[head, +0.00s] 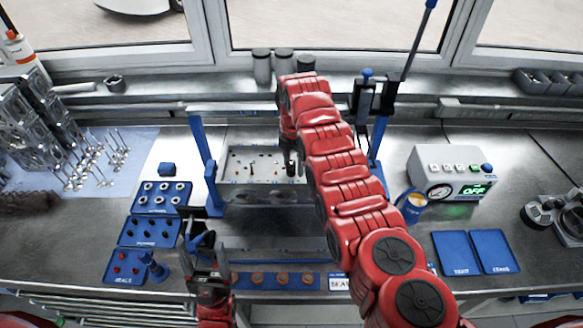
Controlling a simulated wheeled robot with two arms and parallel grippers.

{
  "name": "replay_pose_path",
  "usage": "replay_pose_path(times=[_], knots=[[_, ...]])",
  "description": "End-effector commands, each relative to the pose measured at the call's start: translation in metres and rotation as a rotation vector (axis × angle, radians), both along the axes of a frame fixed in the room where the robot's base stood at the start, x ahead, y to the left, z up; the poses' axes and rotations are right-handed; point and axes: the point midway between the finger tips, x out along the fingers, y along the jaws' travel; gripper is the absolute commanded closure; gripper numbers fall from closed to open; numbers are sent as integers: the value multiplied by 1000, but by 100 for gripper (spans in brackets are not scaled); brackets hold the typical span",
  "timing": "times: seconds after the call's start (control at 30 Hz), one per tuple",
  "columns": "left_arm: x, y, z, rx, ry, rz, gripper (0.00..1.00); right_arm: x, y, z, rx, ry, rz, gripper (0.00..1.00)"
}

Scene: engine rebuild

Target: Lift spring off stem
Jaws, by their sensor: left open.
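The cylinder head (240,162) sits in a blue-posted stand at the middle of the bench, with several small stems and orange bits on its top. I cannot tell which small part is the spring; it is too small or hidden by my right gripper. My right gripper (291,168) points down over the right part of the head, and its fingers are too dark and small to read. My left gripper (196,232) is open, in front of the stand and beside the blue trays, away from the head.
At left are blue trays with light rings (147,208), dark parts (131,243) and red parts (111,280). Several valves stand on a blue mat (140,140).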

Motion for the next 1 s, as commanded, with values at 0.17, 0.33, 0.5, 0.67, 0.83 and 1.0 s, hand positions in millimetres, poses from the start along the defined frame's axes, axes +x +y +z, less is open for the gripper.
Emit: replay_pose_path(times=[0.17, 0.33, 0.5, 0.67, 0.83, 1.0], knots=[[0, 0, 0, 0, 0, 0, 32, 0, 1, 0, 0, 0, 2, 78], [0, 0, 0, 0, 0, 0, 32, -1, 2, 0, 1, 1, 2, 100], [0, 0, 0, 0, 0, 0, 32, -1, 1, 0, 1, 1, 2, 100], [0, 0, -2, 0, 0, 0, 32, 0, 1, 1, 1, 0, 2, 100], [0, 0, -12, 0, 0, 0, 32, 1, 1, 11, 3, -4, 1, 100], [0, 0, -25, 0, 0, 0, 32, 1, 1, 34, 2, -5, 1, 100]])
